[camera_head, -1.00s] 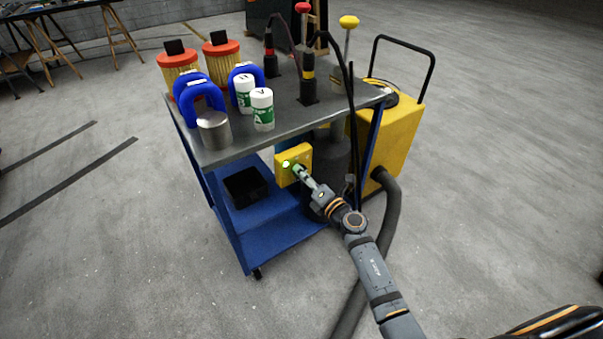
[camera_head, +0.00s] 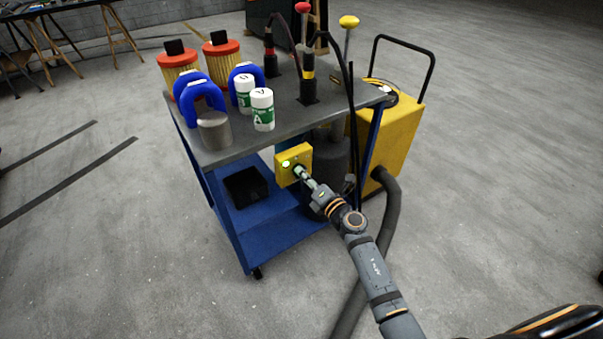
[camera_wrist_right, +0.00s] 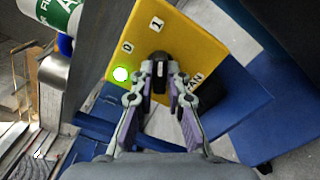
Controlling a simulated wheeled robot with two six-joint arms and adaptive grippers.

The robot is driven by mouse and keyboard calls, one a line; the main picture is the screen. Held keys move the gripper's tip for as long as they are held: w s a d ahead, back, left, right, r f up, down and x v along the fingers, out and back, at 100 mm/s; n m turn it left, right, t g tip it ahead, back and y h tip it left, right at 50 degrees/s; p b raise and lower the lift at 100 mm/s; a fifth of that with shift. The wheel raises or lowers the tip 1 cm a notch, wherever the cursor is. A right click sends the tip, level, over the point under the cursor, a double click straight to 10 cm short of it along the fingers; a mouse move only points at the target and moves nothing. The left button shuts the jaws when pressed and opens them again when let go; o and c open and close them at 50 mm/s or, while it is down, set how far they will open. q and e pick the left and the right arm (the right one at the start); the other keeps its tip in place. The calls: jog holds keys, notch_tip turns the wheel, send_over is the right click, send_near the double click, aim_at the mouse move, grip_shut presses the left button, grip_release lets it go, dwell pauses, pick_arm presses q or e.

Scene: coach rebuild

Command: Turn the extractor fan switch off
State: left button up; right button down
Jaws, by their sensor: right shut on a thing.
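The fan switch is a yellow box (camera_head: 284,173) under the top of a blue cart, on its near side. In the right wrist view the yellow panel (camera_wrist_right: 197,47) carries the marks 0 and 1, partly hidden lettering ending in "AN", and a lit green lamp (camera_wrist_right: 121,74). My right gripper (camera_wrist_right: 159,82) is at the panel, shut on the dark switch knob (camera_wrist_right: 158,58). The fingers hide part of the knob, so I cannot tell which mark it points to. My left gripper is not in view.
A yellow wheeled machine (camera_head: 401,130) stands behind at the right. Its dark hose (camera_head: 385,220) runs down beside my right arm.

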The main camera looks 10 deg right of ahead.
jog(key=shift+n+b, duration=0.85)
jog(key=shift+n, duration=2.15)
jog(key=n+b, duration=0.2)
jog(key=n, duration=0.4)
jog(key=c, duration=1.2)
grip_release()
jog(key=shift+o, duration=0.2)
